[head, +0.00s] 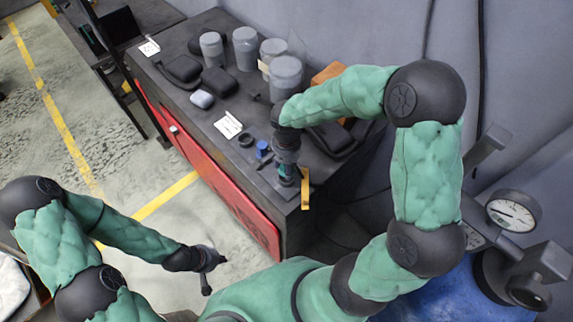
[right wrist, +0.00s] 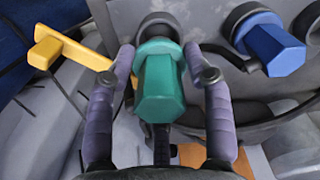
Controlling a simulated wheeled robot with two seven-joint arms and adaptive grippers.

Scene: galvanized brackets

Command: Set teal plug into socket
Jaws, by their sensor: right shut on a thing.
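The teal plug (right wrist: 160,88), with a hexagonal head, sits between the two purple-grey fingers of my right gripper (right wrist: 160,85), which is shut on it. In the head view my right gripper (head: 286,172) points down at the near corner of the dark cabinet top, with a little teal of the plug (head: 285,181) showing. A dark grey round rim (right wrist: 158,22) shows just behind the plug in the right wrist view; whether the plug is in it I cannot tell. My left gripper (head: 213,268) is empty, with fingers apart, above the floor.
A blue plug (head: 262,148) and a black ring (head: 245,139) are beside the right gripper; the blue plug also shows in the wrist view (right wrist: 275,47). A yellow bracket (head: 305,190) is at the cabinet edge. Grey jars (head: 245,48) and black cases (head: 220,81) stand farther back.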

